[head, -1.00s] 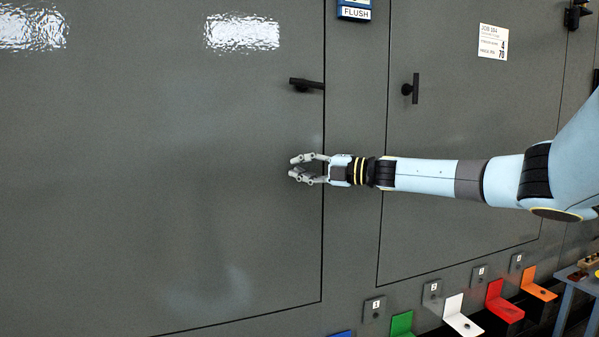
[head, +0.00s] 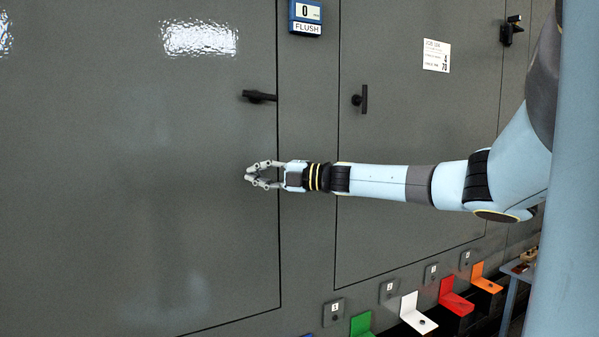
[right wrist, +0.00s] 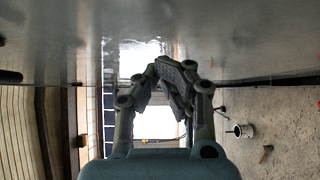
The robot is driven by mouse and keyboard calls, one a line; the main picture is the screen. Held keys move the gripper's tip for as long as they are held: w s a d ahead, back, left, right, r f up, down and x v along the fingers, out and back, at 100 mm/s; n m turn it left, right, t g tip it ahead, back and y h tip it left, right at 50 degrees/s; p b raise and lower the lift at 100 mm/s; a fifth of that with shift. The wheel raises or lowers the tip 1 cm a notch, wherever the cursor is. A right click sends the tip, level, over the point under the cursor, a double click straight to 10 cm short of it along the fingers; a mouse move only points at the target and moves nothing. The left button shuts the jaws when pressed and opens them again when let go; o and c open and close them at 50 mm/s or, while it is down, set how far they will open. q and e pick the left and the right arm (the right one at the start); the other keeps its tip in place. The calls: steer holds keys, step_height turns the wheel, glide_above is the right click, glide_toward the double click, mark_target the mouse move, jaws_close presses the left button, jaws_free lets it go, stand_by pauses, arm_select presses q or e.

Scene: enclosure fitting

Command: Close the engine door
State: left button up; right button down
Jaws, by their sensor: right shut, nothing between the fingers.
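A large grey door (head: 140,130) fills the left of the head view, its right edge a thin dark seam. Its black handle (head: 259,97) lies about level near that edge. A second grey door (head: 420,150) to the right has an upright black handle (head: 364,99). No label shows which is the engine door. Both faces look even with the frame around them. My right gripper (head: 250,174) is shut and empty, below the level handle, over the large door's right margin. Its fingers (right wrist: 168,75) also show in the right wrist view, close to a grey surface. My left gripper is out of view.
A blue gauge (head: 306,16) above the seam reads 0 and FLUSH. A white job card (head: 436,55) is on the right door. Green (head: 362,326), white (head: 418,314), red (head: 453,297) and orange (head: 487,279) brackets line the bottom. A blue table (head: 516,278) stands at the right.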

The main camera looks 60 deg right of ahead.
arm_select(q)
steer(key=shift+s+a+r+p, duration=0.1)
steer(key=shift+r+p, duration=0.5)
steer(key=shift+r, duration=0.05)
arm_select(e)
steer(key=s+d, duration=0.6)
steer(key=s, duration=0.1)
steer(key=shift+s, duration=0.3)
